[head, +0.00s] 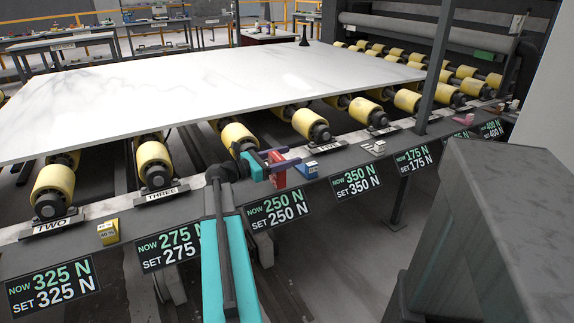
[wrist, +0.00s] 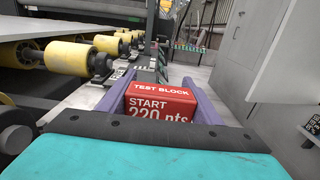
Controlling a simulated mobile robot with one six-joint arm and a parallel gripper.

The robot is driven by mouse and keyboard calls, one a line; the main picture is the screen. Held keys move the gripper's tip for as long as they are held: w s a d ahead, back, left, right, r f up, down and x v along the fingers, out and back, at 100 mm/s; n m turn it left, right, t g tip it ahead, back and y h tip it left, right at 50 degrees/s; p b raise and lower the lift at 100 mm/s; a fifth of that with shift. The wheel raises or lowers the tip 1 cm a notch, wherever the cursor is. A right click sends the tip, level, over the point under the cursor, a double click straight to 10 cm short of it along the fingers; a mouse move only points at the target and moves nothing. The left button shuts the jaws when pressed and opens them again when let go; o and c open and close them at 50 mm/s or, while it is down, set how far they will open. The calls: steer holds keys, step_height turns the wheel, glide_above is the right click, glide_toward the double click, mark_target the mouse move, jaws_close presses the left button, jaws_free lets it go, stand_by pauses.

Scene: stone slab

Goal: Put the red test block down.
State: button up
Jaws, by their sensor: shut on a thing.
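The red test block (head: 277,170) is between the fingers of my gripper (head: 280,163). In the head view it is over the grey front rail (head: 338,160), above the 250 N display (head: 278,208). I cannot tell whether its underside touches the rail. In the wrist view the block (wrist: 160,101) sits between the two purple fingers, its face reading "TEST BLOCK START 220 pts". The fingers are shut on it. Its lower part is hidden behind my wrist.
A blue and white block (head: 308,169) stands just right of the red block. A yellow block (head: 108,232), a pale grey block (head: 377,148) and a pink block (head: 465,119) are along the rail. Yellow rollers (head: 310,124) and the white slab (head: 210,85) lie behind.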

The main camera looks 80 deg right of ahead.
steer(key=shift+d, duration=0.1)
steer(key=shift+d+f+b, duration=0.2)
steer(key=shift+f+b, duration=0.05)
steer(key=shift+f, duration=0.65)
steer(key=shift+d+f+b, duration=0.15)
steer(key=shift+f+b, duration=0.1)
steer(key=shift+f, duration=0.65)
steer(key=shift+f, duration=0.1)
steer(key=o, duration=1.4)
